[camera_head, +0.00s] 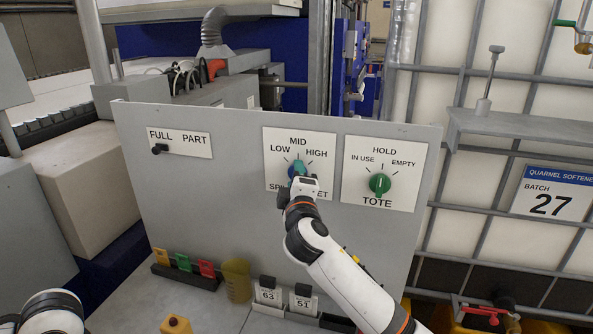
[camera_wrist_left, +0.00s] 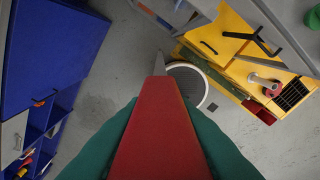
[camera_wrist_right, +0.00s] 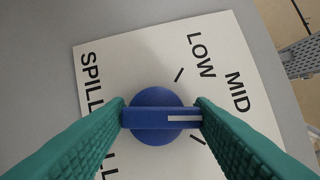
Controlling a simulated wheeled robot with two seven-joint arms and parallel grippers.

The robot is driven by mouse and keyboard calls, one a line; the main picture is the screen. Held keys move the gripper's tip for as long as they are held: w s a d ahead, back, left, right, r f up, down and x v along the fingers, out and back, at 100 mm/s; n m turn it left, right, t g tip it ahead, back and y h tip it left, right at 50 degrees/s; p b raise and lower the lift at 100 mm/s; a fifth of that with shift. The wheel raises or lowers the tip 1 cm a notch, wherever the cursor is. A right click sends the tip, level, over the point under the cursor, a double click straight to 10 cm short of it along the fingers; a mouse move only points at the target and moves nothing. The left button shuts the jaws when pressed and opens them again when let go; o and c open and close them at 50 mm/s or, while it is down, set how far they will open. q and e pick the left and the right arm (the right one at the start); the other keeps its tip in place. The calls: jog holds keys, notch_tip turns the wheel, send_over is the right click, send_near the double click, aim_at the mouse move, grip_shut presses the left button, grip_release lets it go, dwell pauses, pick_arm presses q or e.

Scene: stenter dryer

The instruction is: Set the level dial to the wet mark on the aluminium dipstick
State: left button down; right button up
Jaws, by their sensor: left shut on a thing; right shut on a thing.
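The level dial is a blue knob (camera_wrist_right: 152,118) on a white plate marked LOW, MID and HIGH in the head view. Its white pointer line lies between the MID and HIGH directions, nearer MID. My right gripper (camera_wrist_right: 162,118) is shut on the knob, which it partly hides in the head view. A thin metal rod (camera_head: 490,75) with a knobbed top stands upright in a pale base on a grey shelf. I cannot tell whether it is the dipstick, and no wet mark shows. My left gripper (camera_wrist_left: 158,100) is shut on a long red thing (camera_wrist_left: 159,135).
The grey panel (camera_head: 230,205) also bears a FULL/PART switch (camera_head: 160,149) and a green TOTE dial (camera_head: 380,184). Coloured tags (camera_head: 182,262), an amber cylinder (camera_head: 237,280) and numbered tags (camera_head: 268,294) stand below it. A yellow cart (camera_wrist_left: 235,40) shows in the left wrist view.

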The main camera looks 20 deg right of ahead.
pick_arm(q)
jog(key=shift+r, duration=0.15)
pick_arm(e)
jog(key=shift+a+n+g+y, duration=0.1)
jog(key=shift+n+g+y, duration=0.3)
jog(key=shift+n, duration=0.9)
jog(key=o, duration=0.8)
pick_arm(q)
jog(key=shift+s+a, duration=0.15)
pick_arm(e)
jog(key=shift+o, duration=0.7)
jog(key=shift+s+a+r, duration=0.1)
jog(key=shift+a, duration=0.05)
pick_arm(q)
notch_tip(320, 180, down, 5)
jog(key=b, duration=0.5)
pick_arm(e)
jog(key=s+a, duration=0.2)
jog(key=s, duration=0.9)
jog(key=shift+s+a, duration=0.25)
jog(key=shift+s, duration=0.15)
